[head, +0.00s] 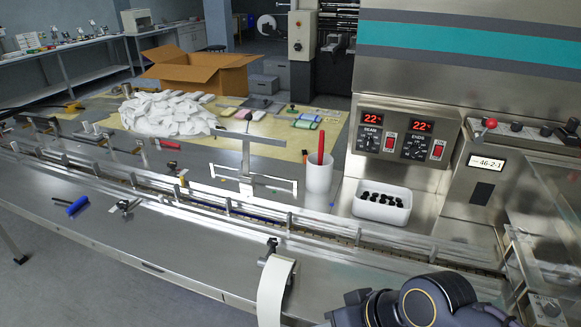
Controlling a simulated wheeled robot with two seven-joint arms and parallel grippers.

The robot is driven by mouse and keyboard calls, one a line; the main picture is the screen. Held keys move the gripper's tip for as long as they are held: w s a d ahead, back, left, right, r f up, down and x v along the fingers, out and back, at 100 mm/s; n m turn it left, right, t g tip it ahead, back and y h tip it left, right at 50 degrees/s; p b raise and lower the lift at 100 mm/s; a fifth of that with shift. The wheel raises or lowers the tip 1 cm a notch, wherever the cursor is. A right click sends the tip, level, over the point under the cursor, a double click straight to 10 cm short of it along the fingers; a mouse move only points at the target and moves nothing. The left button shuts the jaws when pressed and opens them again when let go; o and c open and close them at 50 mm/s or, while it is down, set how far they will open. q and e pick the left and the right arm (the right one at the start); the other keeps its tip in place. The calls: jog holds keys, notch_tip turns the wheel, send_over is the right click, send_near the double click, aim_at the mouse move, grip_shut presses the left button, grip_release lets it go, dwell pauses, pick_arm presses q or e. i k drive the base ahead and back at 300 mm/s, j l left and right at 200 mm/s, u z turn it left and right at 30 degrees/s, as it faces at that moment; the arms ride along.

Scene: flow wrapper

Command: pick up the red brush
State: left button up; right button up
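A long, upright red handle (321,144) stands in a white cup (318,174) on the machine's steel top, left of the control panel. Its lower end is hidden in the cup, so I cannot see any bristles. A smaller red-handled thing (169,144) lies beyond the conveyor rail at the left; I cannot tell what it is. Part of my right arm, dark with a gold ring, shows at the bottom right edge, well short of the cup. Neither of my grippers can be made out in the head view.
A white bin (382,205) of black parts stands right of the cup. Conveyor rails (310,229) cross in front, with a metal bracket (246,183) left of the cup. A blue-handled thing (77,206) and a white curved strip (274,293) are on the near side.

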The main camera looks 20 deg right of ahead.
aim_at(154, 140)
jog(key=j+z, duration=0.1)
jog(key=z, duration=0.9)
jog(key=i+j+z, duration=0.1)
jog(key=j+z, duration=0.8)
jog(key=j, duration=0.2)
jog(key=k+j+z, duration=0.1)
jog(key=j+z, duration=0.35)
jog(key=j, duration=0.15)
